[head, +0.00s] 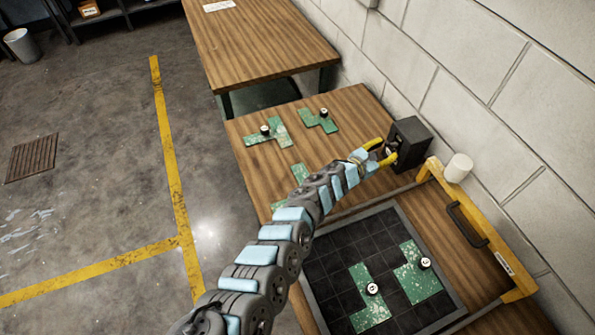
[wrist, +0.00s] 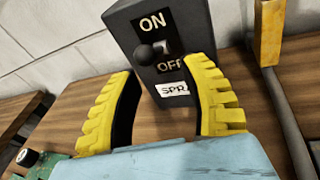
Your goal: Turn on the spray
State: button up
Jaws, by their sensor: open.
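A black switch box (head: 408,137) stands on the wooden table against the block wall. In the wrist view the box (wrist: 190,22) faces me, with ON above, OFF below and a partly hidden label starting "SPR". A lever with a round black knob (wrist: 146,54) sticks out between the ON and OFF words; I cannot tell which way it is set. My gripper (head: 383,151) is open, its yellow fingers pointing at the front of the box. In the wrist view the fingers (wrist: 160,70) are on either side of the lever, with nothing between them.
A yellow frame (head: 437,172) with a black handle (head: 467,225) and a white cylinder (head: 458,168) stands right of the box. A dark gridded tray (head: 330,262) holds green pieces with knobs. More green pieces (head: 318,120) lie left of the box. Another table (head: 255,45) stands behind.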

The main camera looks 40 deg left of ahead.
jog(key=shift+w+f+t+b, duration=0.1)
jog(key=shift+f+t+b, duration=0.5)
jog(key=shift+b, duration=1.55)
